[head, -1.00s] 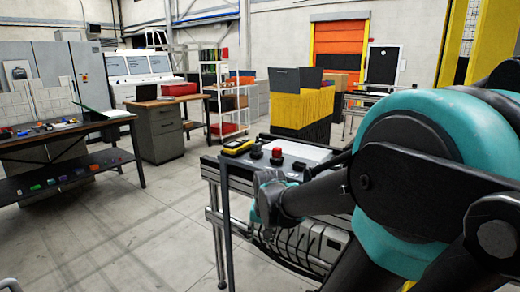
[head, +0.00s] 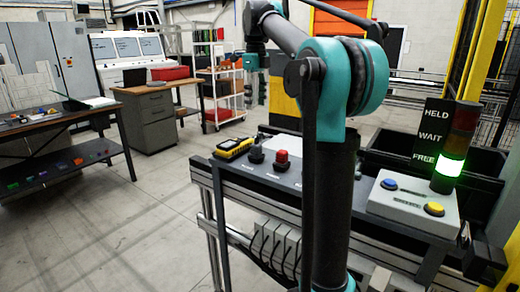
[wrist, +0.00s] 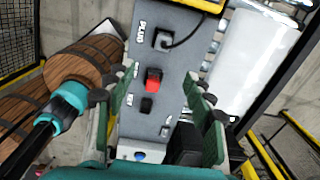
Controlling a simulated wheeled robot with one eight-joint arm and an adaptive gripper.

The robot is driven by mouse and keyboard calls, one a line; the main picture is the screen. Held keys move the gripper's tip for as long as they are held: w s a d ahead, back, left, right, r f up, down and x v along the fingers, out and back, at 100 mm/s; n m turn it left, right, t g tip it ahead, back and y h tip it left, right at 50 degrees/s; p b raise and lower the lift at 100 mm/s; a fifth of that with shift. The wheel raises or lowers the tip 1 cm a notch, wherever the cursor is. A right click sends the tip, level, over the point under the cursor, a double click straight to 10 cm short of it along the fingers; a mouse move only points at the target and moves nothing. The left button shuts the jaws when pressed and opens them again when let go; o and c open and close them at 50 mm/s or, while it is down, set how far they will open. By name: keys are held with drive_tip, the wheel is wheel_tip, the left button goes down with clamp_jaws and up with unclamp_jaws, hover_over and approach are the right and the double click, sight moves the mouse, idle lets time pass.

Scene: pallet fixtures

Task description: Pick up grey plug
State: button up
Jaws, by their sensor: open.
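The grey plug (wrist: 162,40) sits on a grey panel (wrist: 178,70) by the label "PLUG", with a black cable running from it, in the wrist view. My gripper (wrist: 160,75) is open and empty above the panel. Its green fingers flank the view of the red button (wrist: 153,80), and the plug shows beyond the fingertips. In the head view my gripper (head: 251,95) hangs high behind the panel, small and partly hidden. A dark grey knob-like piece (head: 256,153) beside the red button looks like the plug.
A yellow device (head: 235,148) lies beside the plug. A black switch (wrist: 147,104) is below the red button. A control box (head: 410,205) with a lit green stack light (head: 440,165) stands at right.

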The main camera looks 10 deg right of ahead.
hover_over(256, 144)
drive_tip(key=f, duration=1.1)
drive_tip(key=shift+s+f, duration=0.25)
drive_tip(key=shift+f, duration=0.1)
drive_tip(key=shift+w+f, duration=0.15)
drive_tip(key=shift+f, duration=1.2)
drive_tip(key=shift+w+f, duration=0.1)
drive_tip(key=shift+f, duration=1.2)
clamp_jaws()
